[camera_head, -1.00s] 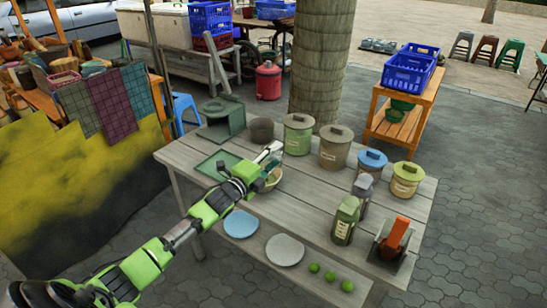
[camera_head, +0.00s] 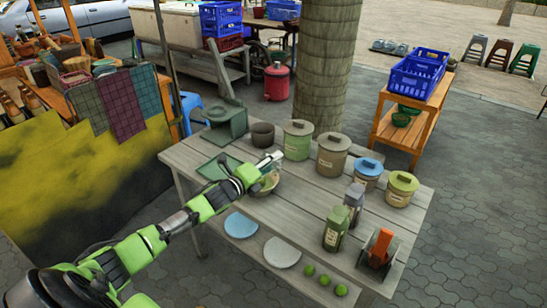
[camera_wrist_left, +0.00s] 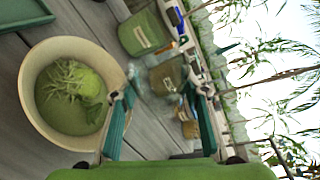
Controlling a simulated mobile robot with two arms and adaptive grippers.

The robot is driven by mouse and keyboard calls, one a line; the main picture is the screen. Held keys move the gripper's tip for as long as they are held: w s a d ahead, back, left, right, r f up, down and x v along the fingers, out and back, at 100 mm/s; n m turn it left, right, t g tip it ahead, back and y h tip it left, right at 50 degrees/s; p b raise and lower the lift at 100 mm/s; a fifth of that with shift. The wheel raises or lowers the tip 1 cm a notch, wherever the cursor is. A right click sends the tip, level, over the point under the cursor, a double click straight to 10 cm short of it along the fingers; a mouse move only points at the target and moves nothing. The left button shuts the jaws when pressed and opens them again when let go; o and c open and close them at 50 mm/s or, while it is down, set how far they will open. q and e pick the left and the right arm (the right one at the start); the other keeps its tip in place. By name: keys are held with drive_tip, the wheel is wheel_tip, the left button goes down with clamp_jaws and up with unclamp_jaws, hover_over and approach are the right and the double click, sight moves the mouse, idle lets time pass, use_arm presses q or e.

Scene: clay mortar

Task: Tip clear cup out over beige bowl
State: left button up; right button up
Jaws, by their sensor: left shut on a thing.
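My left gripper (camera_head: 268,161) is over the table at the beige bowl (camera_head: 268,186), which it partly hides in the head view. In the left wrist view the gripper (camera_wrist_left: 165,92) is shut on the clear cup (camera_wrist_left: 156,82), a faint see-through shape between the two fingers. The wrist view is rolled well over to one side. The beige bowl (camera_wrist_left: 28,100) is right beside the fingers there, with leafy green stuff and a green mass in it. What the cup holds cannot be told. My right gripper is not in view.
Lidded canisters (camera_head: 298,140) stand behind the bowl, with a dark pot (camera_head: 262,134) to their left. A blue plate (camera_head: 241,225), a grey plate (camera_head: 282,252) and several limes (camera_head: 325,281) lie in front. Bottles (camera_head: 335,228) and an orange-handled item (camera_head: 380,248) stand at right.

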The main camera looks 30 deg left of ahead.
use_arm(q)
drive_tip(key=m+g+y+p, duration=0.1)
drive_tip(key=m+p, duration=0.1)
drive_tip(key=m+g+y+p, duration=0.1)
drive_tip(key=m, duration=0.1)
drive_tip(key=shift+d+r+m+p, duration=0.1)
drive_tip(key=shift+r+m+p, duration=0.25)
drive_tip(key=shift+m+p, duration=0.05)
drive_tip(key=m+y+p, duration=0.1)
drive_tip(key=a+f+m+g+y+p, duration=0.1)
drive_tip(key=m+p, duration=0.1)
drive_tip(key=shift+s+f, duration=0.1)
drive_tip(key=shift+f, duration=0.1)
drive_tip(key=shift+s+a+f+m+y, duration=0.15)
drive_tip(key=shift+f+m+y, duration=0.2)
drive_tip(key=shift+m, duration=0.25)
drive_tip(key=shift+f, duration=0.1)
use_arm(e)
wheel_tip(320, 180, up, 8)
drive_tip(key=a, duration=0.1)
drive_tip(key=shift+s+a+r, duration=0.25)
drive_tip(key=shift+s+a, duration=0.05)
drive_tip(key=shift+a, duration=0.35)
